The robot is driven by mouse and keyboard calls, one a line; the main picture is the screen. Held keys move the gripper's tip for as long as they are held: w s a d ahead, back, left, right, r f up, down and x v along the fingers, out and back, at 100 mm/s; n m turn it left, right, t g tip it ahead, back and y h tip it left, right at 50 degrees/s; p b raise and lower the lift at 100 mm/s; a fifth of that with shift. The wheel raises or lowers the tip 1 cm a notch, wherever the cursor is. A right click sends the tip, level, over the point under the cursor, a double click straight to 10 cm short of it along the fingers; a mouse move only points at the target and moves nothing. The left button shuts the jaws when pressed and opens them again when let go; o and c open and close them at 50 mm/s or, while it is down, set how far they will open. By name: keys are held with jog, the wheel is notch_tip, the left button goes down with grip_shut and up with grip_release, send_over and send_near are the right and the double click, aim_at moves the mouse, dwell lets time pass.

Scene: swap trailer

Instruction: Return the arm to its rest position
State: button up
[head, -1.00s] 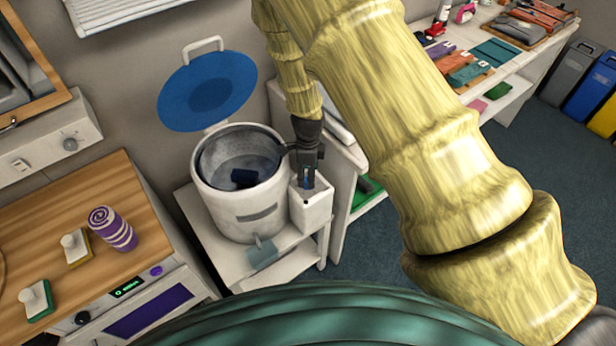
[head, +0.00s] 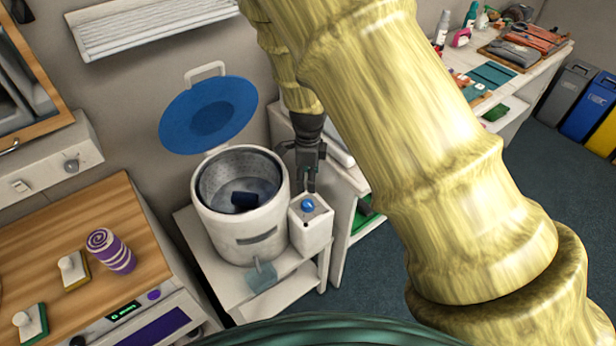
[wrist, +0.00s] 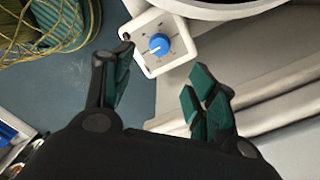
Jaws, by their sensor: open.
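My gripper (head: 308,185) points down just above the white control box with the blue knob (head: 307,205). In the wrist view my gripper (wrist: 160,95) has its two green-padded fingers spread apart with nothing between them. The blue knob (wrist: 158,44) shows beyond the fingertips, apart from them. My arm, with its pale yellow bamboo-like links, reaches across the head view from lower right to upper middle.
A white pot (head: 240,222) with a dark blue item inside stands left of the knob box, its blue lid (head: 209,113) raised. A wooden counter (head: 60,225) holds a purple striped cup (head: 110,252). A long shelf (head: 515,115) with goods runs along the right.

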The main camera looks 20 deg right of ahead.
jog(key=s+d+f+n+g+h+b, duration=0.1)
jog(key=s+d+f+n, duration=0.35)
jog(key=s+f, duration=0.4)
jog(key=s+d+f+n+h+b, duration=0.1)
jog(key=s+d+f+n, duration=0.2)
jog(key=s+f+n, duration=0.45)
jog(key=s+a+f+n, duration=0.1)
jog(key=s+f+n, duration=0.1)
jog(key=s, duration=0.5)
jog(key=s+a+f+n+y+b, duration=0.1)
jog(key=s+f+n, duration=0.1)
jog(key=s+n, duration=0.3)
jog(key=s+a+f+n+t+y, duration=0.1)
jog(key=s+a+f+n, duration=0.1)
jog(key=s, duration=0.6)
jog(key=shift+s+f+n, duration=0.3)
jog(key=shift+f+n, duration=0.25)
jog(key=shift+n, duration=0.25)
